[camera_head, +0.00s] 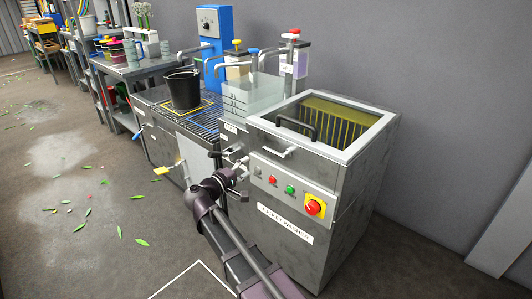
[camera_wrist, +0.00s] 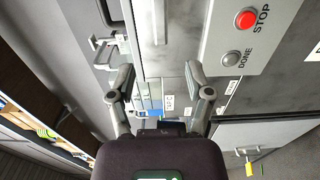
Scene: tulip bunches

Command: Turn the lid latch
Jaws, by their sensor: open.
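The bucket washer (camera_head: 330,215) is a grey steel cabinet with a framed, yellow-tinted lid (camera_head: 345,112), which is closed. A pale lever, which looks like the lid latch (camera_head: 281,152), lies roughly level on the front just below the lid. In the wrist view a pale bar at the top, probably this latch (camera_wrist: 157,22), lies beyond my fingertips. My gripper (camera_head: 241,170) is in front of the washer's left front corner, left of the button panel. In the wrist view my gripper (camera_wrist: 160,78) is open and empty, its fingers apart; I see no contact with the latch.
The button panel (camera_head: 290,188) has several buttons, including a red STOP button (camera_wrist: 246,19). A black lid handle (camera_head: 309,123) stands on the lid. A black bucket (camera_head: 183,90) stands on the roller conveyor to the left. The floor in front is open, with scattered leaves.

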